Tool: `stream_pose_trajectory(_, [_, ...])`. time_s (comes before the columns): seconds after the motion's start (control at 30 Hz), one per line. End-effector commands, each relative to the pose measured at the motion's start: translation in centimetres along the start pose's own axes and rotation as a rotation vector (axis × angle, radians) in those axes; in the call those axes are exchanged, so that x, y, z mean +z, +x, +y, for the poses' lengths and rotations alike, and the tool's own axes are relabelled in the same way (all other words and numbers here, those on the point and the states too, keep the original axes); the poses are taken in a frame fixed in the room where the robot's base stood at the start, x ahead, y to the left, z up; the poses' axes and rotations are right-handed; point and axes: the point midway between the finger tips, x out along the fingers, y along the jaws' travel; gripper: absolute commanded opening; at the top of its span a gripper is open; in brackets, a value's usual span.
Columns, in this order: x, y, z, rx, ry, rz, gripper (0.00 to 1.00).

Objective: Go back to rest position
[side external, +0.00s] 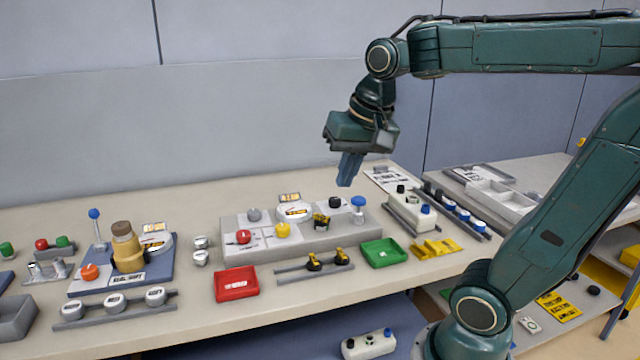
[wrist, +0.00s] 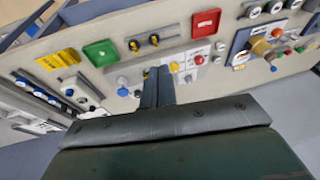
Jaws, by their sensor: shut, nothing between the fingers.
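My gripper (side external: 348,170) is shut and empty. It points down in the air above the back right part of the grey panel block (side external: 240,256), apart from everything on the bench. In the wrist view the closed fingers (wrist: 157,88) show in the middle, with the bench beyond them. The panel block carries red, yellow, grey and black knobs and a blue-topped post (side external: 358,205). My arm reaches in from the right of the side view, with its wrist bent downward.
On the bench (side external: 330,295) are a red tray (side external: 236,283), a green tray (side external: 383,253), a yellow-capped rack (side external: 314,264), and a left fixture with a tan cylinder (side external: 127,248). A white box (side external: 412,212) stands at right. The air around my gripper is clear.

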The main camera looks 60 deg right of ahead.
Motion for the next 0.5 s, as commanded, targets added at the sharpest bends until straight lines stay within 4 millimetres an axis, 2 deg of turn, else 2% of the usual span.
stream_pose_trajectory(0.1, [3.1,-0.2,-0.2,-0.041,-0.193,0.028,0.00])
stream_pose_trajectory(0.3, [7.4,0.1,0.1,-0.098,-0.491,0.078,0.00])
stream_pose_trajectory(0.5, [9.9,0.6,0.5,-0.133,-0.685,0.116,0.00])
